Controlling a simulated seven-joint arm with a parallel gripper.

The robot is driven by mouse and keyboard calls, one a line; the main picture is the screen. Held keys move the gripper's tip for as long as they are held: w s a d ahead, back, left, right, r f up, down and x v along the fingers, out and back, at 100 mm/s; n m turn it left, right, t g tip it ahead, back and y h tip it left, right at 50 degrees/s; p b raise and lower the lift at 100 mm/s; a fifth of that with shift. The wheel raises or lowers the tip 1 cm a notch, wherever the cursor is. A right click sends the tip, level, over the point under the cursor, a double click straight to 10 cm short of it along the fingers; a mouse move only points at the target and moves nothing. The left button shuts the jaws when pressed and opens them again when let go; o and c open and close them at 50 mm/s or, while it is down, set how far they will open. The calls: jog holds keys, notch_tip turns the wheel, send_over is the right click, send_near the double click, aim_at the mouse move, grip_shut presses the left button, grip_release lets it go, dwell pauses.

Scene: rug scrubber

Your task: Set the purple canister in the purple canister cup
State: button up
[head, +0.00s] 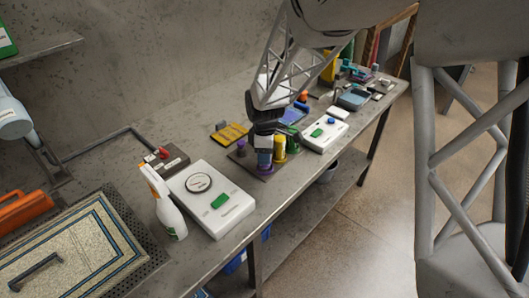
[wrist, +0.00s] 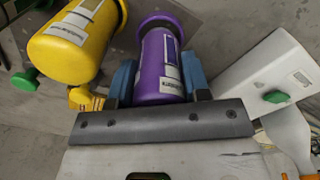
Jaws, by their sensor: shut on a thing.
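The purple canister (wrist: 158,78) has a white label and lies between the two blue fingers of my gripper (wrist: 159,76) in the wrist view. My gripper is shut on it. In the head view my gripper (head: 264,158) points down over a dark rack (head: 240,160) on the bench, and mostly hides the canister. A dark purple ring (wrist: 161,20) shows at the canister's far end in the wrist view; I cannot tell whether it is the purple canister cup or whether the canister is seated in it. A yellow canister (head: 280,147) stands close beside my gripper; it also shows in the wrist view (wrist: 72,45).
A white scale-like device (head: 210,197) with a green button lies left of the rack, with a white spray bottle (head: 165,205) beside it. A second white device (head: 325,133) is to the right. A yellow pad (head: 231,133) lies behind. The bench's front edge is close to the rack.

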jog(key=shift+f, duration=0.6)
dwell(0.9)
jog(key=o, duration=0.9)
jog(key=shift+o, duration=0.2)
jog(key=shift+r, duration=0.1)
jog(key=shift+r, duration=3.8)
jog(key=shift+r, duration=0.15)
